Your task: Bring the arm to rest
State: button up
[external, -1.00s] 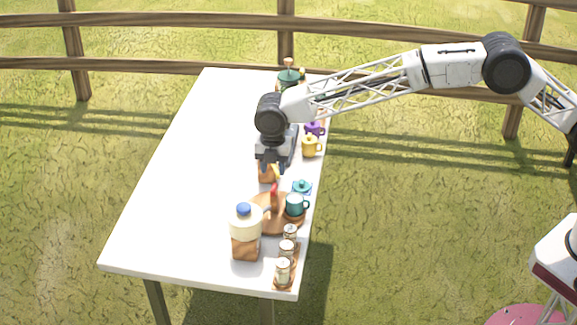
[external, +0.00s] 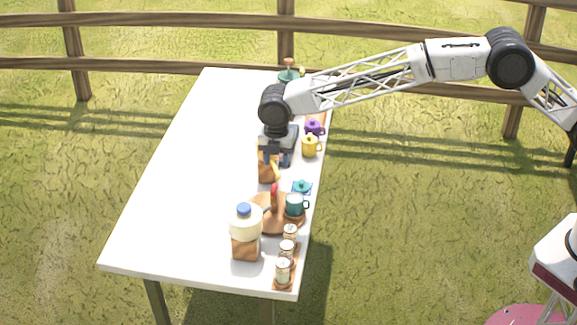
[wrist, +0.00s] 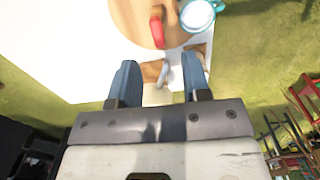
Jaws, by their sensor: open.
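My gripper (external: 276,158) is above the right half of the white table (external: 185,160), over a small brown and yellow object (external: 268,170) that it partly covers. In the wrist view my gripper (wrist: 156,82) has its two blue fingers apart, with nothing held between them. Past the fingertips, a brown item and a grey item (wrist: 168,74) lie on the table; I cannot tell exactly what they are.
A blue-capped jar (external: 245,235), spice jars (external: 287,250), a yellow mug (external: 309,147) and a purple mug (external: 314,127) stand nearby. The table's left half is clear.

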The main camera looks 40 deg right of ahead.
jog(key=d+r+m, duration=0.3)
jog(key=d+r, duration=0.3)
jog(key=d, duration=0.7)
jog(key=s+d+r+m, duration=0.1)
jog(key=d+r+m, duration=0.45)
jog(key=d, duration=0.75)
jog(key=d+r+m, duration=0.1)
jog(key=d+r, duration=0.7)
jog(key=d, duration=0.5)
jog(key=s+d+r+m+t, duration=0.1)
jog(key=s+d+m, duration=0.2)
jog(key=s+d, duration=0.55)
jog(key=s+d+r+m, duration=0.1)
jog(key=s+d+m, duration=0.4)
jog(key=d, duration=0.7)
jog(key=s+d+r+m+t, duration=0.1)
jog(key=s+d+r+m, duration=0.1)
jog(key=s+d, duration=0.7)
jog(key=s+d+f+m, duration=0.3)
jog(key=s+d, duration=0.3)
jog(key=s, duration=0.4)
jog(key=s+d+f+m, duration=0.4)
jog(key=s+d+f, duration=0.1)
jog(key=s, duration=0.5)
jog(key=shift+s+d+f+t, duration=0.3)
jog(key=shift+s+d, duration=0.05)
jog(key=shift+d, duration=0.55)
